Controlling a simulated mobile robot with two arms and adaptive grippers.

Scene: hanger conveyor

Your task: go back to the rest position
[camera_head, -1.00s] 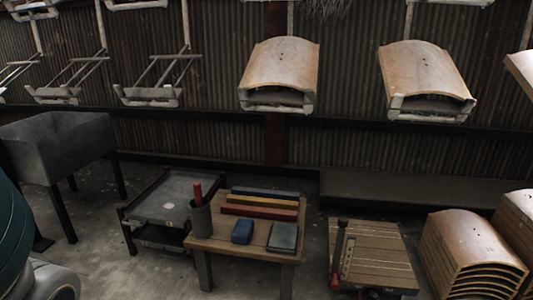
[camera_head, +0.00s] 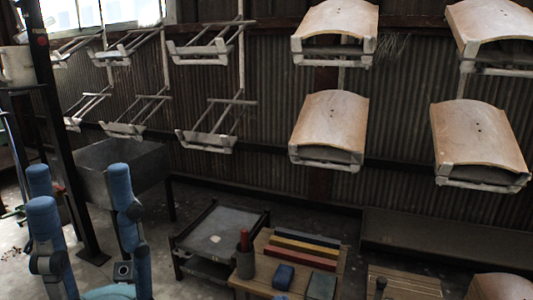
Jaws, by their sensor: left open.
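My left arm shows at the lower left in blue and dark sections. My left gripper (camera_head: 122,272) appears small and dark low among these sections; its fingers are hard to make out. It is open, and I see nothing held in it. It is apart from the hangers and the tables. My right gripper is not in view.
Empty hangers (camera_head: 208,139) and hangers with curved wooden shells (camera_head: 331,127) hang along the corrugated wall. Below are a grey bin (camera_head: 120,165), a dark cart (camera_head: 218,226), a wooden table (camera_head: 262,240) with coloured bars, and a slatted table (camera_head: 405,282). A dark post (camera_head: 58,130) stands near my left arm.

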